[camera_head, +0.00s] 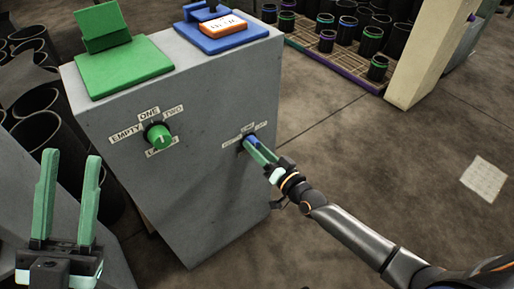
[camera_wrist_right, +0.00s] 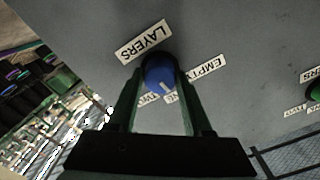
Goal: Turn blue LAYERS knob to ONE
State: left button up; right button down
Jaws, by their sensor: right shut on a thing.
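The blue LAYERS knob (camera_head: 251,140) is on the right part of the grey cabinet's front face. In the right wrist view the blue knob (camera_wrist_right: 158,70) sits between both fingers of my right gripper (camera_wrist_right: 160,82), which is shut on it. Its white mark points down and slightly right in that view, toward the ONE label (camera_wrist_right: 171,98), which is partly hidden. The LAYERS label (camera_wrist_right: 144,42) and EMPTY label (camera_wrist_right: 204,68) show beside the knob. My left gripper (camera_head: 70,165) is open and empty, in front of the cabinet at left.
A green knob (camera_head: 159,136) with its own labels is on the left of the grey cabinet (camera_head: 200,210). A green stand (camera_head: 125,65) and a blue stand (camera_head: 215,40) are on top. Black sleeves (camera_head: 45,105) stand at left; racked sleeves are behind right.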

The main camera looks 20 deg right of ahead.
jog(key=shift+m, duration=0.6)
jog(key=shift+c, duration=1.6)
grip_release()
pick_arm(q)
jog(key=y+p, duration=0.1)
jog(key=w+n+y+p, duration=0.1)
jog(key=w+n+y, duration=0.1)
jog(key=shift+w+a+f+p, duration=0.2)
jog(key=shift+a+f+p, duration=0.1)
jog(key=shift+p, duration=0.1)
pick_arm(e)
jog(key=v, duration=1.2)
jog(key=shift+s, duration=0.25)
pick_arm(q)
jog(key=shift+r, duration=0.1)
pick_arm(e)
jog(key=shift+d, duration=0.1)
